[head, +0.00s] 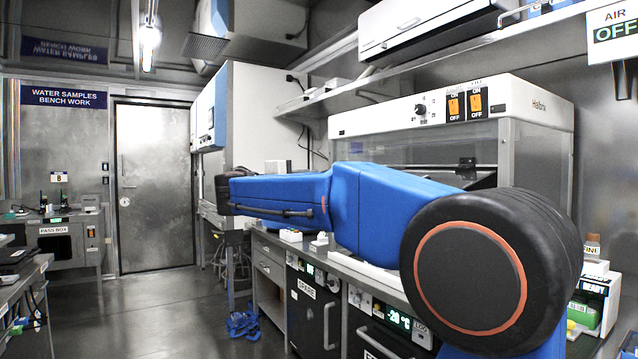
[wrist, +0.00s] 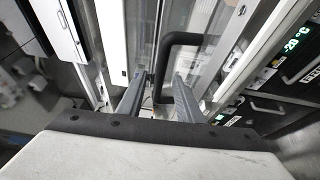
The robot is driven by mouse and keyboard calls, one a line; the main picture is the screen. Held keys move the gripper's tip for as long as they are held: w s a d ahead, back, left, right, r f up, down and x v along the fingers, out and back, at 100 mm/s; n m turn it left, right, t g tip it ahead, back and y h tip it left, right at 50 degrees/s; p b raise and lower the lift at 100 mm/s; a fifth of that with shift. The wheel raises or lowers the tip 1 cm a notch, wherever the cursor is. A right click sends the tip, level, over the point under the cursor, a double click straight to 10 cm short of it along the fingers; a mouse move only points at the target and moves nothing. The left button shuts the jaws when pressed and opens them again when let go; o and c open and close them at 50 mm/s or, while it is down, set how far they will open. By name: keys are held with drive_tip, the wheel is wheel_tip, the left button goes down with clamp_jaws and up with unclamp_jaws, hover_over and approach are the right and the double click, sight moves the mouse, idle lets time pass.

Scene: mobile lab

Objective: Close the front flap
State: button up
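The white bench cabinet (head: 540,97) stands on the right-hand bench in the head view, with a switch panel along its top. Its clear front flap (head: 400,148) shows under that panel; my blue arm hides the lower front, so I cannot tell how far the flap stands open. In the wrist view a black bar handle (wrist: 183,38) bends in front of clear panels. My gripper (wrist: 160,78) has its two grey fingers apart, and one leg of the handle appears between them, with no clear contact. My gripper is hidden in the head view.
Under the bench are dark drawer fronts with a lit temperature display (head: 398,322), also in the wrist view at the right (wrist: 297,43). A shelf (head: 440,62) runs above the cabinet. Small white items (head: 291,235) sit on the bench edge.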

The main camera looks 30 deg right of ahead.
drive_tip(key=shift+x, duration=2.4)
drive_tip(key=shift+f, duration=0.1)
clamp_jaws()
